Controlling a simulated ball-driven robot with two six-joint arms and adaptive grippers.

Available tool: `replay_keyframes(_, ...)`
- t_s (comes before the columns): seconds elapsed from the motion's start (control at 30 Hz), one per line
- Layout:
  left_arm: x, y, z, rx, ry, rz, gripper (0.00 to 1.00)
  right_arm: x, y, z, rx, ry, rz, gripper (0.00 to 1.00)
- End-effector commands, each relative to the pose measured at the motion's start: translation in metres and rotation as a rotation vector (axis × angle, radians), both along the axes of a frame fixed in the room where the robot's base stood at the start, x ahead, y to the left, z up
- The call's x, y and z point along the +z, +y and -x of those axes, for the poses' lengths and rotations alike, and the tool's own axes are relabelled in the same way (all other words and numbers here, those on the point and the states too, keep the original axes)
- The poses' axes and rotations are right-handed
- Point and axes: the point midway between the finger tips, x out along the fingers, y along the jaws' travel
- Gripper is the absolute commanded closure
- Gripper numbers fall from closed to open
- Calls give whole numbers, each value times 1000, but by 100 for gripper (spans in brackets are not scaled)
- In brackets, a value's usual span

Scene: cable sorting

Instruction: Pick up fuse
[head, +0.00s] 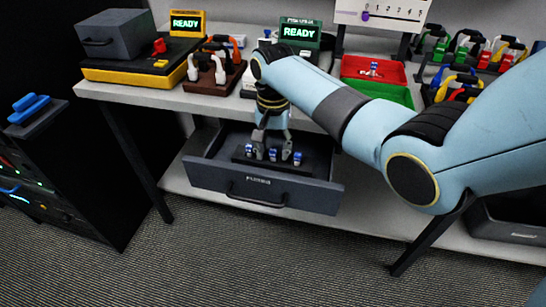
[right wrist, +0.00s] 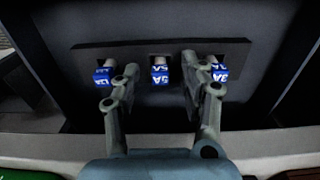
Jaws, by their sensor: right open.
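Several small blue-and-white fuses stand in a row in a dark holder inside an open drawer labelled for fuses. In the right wrist view there is a left fuse (right wrist: 101,76), a middle fuse marked 5A (right wrist: 160,75) and a right fuse marked 3A (right wrist: 219,72). My right gripper (head: 270,152) reaches down into the drawer (head: 235,188). In the wrist view its open fingers (right wrist: 158,75) stand apart on either side of the middle fuse, with nothing held. Whether they are level with the fuse is unclear. My left gripper is not seen.
The table (head: 140,94) above the drawer carries a yellow-and-grey device (head: 135,70) with a READY display, a red bin (head: 385,72), a green bin (head: 398,97) and coloured cable clips at the right. A dark cabinet (head: 75,170) stands left.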

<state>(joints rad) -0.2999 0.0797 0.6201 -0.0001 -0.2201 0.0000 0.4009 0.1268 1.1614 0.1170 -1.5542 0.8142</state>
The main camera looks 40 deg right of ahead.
Motion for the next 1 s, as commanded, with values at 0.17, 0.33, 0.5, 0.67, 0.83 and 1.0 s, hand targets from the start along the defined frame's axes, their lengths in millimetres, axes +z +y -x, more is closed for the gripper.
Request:
replay_keyframes(0.17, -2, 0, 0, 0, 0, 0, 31, -8, 0, 0, 1, -1, -1, 57)
replay_keyframes(0.33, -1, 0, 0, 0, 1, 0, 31, -7, 0, 0, 1, -1, -1, 61)
replay_keyframes(0.5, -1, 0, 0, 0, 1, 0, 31, -7, 0, 0, 1, -1, -1, 83)
replay_keyframes(0.67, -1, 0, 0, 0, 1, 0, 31, -7, 0, 0, 1, -1, -1, 98)
replay_keyframes(0.83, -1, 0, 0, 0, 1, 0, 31, -7, 0, 0, 1, -1, -1, 98)
replay_keyframes(1.0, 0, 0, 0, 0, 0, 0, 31, -2, 0, 0, 1, -1, 0, 98)
